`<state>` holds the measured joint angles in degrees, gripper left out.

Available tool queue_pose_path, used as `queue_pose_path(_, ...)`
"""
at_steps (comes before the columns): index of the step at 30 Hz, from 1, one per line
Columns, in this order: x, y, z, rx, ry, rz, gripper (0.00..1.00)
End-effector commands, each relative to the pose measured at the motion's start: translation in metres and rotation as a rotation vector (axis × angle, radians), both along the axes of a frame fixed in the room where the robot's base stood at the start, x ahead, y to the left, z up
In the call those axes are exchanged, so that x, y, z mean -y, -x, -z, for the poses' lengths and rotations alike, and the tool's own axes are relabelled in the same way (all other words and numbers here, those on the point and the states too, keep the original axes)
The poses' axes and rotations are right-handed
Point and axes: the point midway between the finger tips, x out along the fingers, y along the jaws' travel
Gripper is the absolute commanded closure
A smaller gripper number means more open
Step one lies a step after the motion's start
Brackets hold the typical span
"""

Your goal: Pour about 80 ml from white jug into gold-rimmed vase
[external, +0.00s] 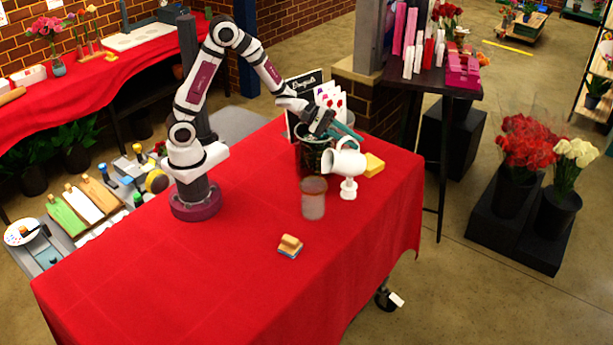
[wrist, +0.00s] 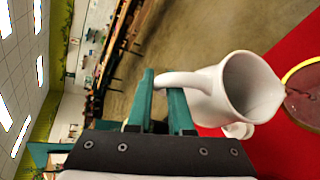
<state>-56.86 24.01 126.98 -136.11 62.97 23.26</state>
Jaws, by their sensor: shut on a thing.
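The white jug (external: 345,163) is held above the red table, tipped with its mouth toward the left. In the wrist view the jug (wrist: 232,88) shows its open mouth facing the gold-rimmed vase. My gripper (external: 343,136) has its teal fingers shut on the jug's handle; the fingers also show in the wrist view (wrist: 165,103). The clear gold-rimmed vase (external: 313,200) stands on the table, left of and below the jug. Its gold rim (wrist: 291,72) shows at the wrist view's right edge, close to the jug's lip. No stream of liquid is visible, and the vase's liquid level cannot be told.
A small white object (external: 348,188) stands under the jug. A dark bucket (external: 311,158) stands behind the vase, and a yellow block (external: 374,165) lies right of the jug. A wooden-handled block (external: 290,246) lies nearer the front. The front left of the red table (external: 170,275) is clear.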

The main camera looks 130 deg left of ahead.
Motion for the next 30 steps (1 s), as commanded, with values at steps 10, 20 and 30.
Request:
queue_pose_path(10,0.0011,0.0007,-0.0024,0.011,-0.016,0.0,1.0)
queue_pose_path(20,0.0025,0.0018,-0.0039,0.022,-0.032,-0.001,1.0)
queue_pose_path(30,0.0053,0.0035,-0.0052,0.035,-0.055,0.0,1.0)
